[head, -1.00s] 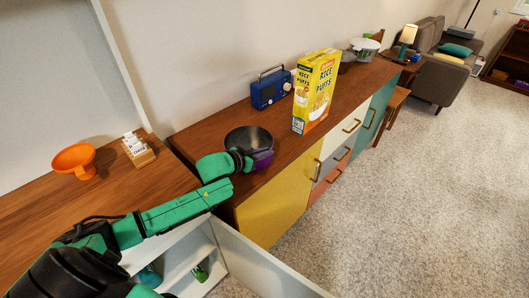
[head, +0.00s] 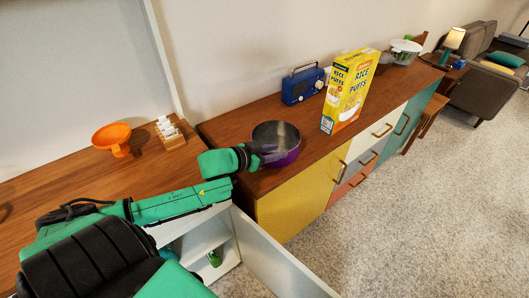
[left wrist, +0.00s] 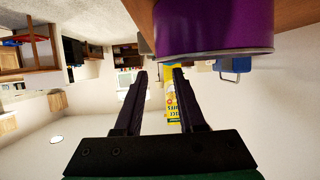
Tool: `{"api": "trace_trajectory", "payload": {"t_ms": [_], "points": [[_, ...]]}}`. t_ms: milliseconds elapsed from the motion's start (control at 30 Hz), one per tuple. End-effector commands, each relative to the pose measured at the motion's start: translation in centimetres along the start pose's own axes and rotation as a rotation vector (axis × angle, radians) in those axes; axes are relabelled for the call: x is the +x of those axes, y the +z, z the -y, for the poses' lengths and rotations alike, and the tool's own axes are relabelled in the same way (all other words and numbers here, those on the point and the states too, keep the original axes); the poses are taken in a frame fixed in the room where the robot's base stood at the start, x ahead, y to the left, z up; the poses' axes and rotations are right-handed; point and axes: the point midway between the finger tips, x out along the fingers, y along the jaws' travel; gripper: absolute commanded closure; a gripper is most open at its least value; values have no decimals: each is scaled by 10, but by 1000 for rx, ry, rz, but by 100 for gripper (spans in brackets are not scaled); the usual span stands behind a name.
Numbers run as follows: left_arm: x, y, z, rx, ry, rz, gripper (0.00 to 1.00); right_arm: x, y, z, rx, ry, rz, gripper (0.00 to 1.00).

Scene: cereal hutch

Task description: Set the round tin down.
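The round tin (head: 283,157) is purple outside with a grey, open-looking top. It stands upright on the wooden sideboard near its front left end. My left gripper (head: 268,156) is at the tin's left side, with its dark fingers overlapping the near rim in the head view. In the left wrist view, which is upside down, the tin (left wrist: 215,30) fills the top edge. The two fingers of the left gripper (left wrist: 159,74) are apart with nothing between them, and a gap shows between them and the tin. My right gripper is not in view.
A yellow cereal box (head: 349,93) and a blue radio (head: 302,86) stand behind the tin. An orange funnel-like bowl (head: 112,138) and a small card holder (head: 170,131) are on the left counter. A white cabinet door (head: 268,258) hangs open below.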

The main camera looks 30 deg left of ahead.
Motion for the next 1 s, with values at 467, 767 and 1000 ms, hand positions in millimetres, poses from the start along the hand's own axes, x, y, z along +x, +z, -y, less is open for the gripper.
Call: {"api": "trace_trajectory", "payload": {"t_ms": [467, 767, 1000], "points": [[-46, -1, -1, 1, 1, 1, 61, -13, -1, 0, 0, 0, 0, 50], [-48, -1, 0, 2, 1, -1, 61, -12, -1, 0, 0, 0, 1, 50], [-47, -1, 0, 2, 0, 0, 61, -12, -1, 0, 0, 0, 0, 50]]}}
